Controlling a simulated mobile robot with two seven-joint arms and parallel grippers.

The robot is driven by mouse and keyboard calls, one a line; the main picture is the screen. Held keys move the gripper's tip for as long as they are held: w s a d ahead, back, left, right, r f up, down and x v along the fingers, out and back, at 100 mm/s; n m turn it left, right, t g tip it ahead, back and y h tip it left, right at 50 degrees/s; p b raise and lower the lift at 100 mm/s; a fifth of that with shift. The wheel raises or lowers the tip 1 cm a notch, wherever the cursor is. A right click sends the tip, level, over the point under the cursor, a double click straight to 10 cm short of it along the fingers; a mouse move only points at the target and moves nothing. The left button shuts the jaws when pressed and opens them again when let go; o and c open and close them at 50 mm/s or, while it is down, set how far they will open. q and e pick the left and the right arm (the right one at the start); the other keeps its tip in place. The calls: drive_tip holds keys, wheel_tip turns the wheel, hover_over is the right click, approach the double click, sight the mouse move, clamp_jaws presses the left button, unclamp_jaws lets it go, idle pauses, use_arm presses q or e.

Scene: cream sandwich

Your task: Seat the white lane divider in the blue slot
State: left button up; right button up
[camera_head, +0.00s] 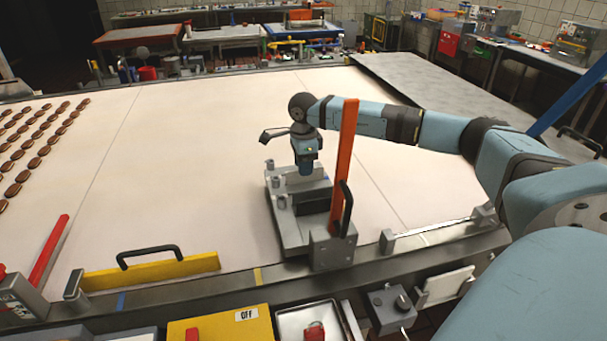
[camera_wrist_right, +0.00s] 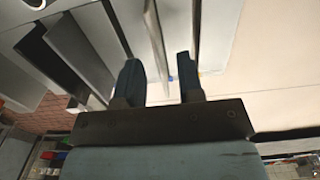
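My right gripper (camera_head: 306,170) points down over a grey metal fixture (camera_head: 290,236) with pegs and dark slots. In the right wrist view its two fingers (camera_wrist_right: 160,85) stand apart, with a thin pale upright plate (camera_wrist_right: 155,38) between or just beyond them. I cannot tell if this plate is the white lane divider; no gripped contact shows. My left gripper is not in view.
A yellow divider (camera_head: 190,268) with a black handle lies along the front edge. A red bar (camera_head: 48,250) is at the left. An orange bar (camera_head: 344,150) stands upright by the fixture. Brown sandwich biscuits (camera_head: 40,150) lie in rows at far left. The middle belt (camera_head: 190,170) is clear.

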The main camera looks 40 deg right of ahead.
wheel_tip(320, 180, up, 10)
drive_tip(key=shift+r, duration=0.25)
idle(0.5)
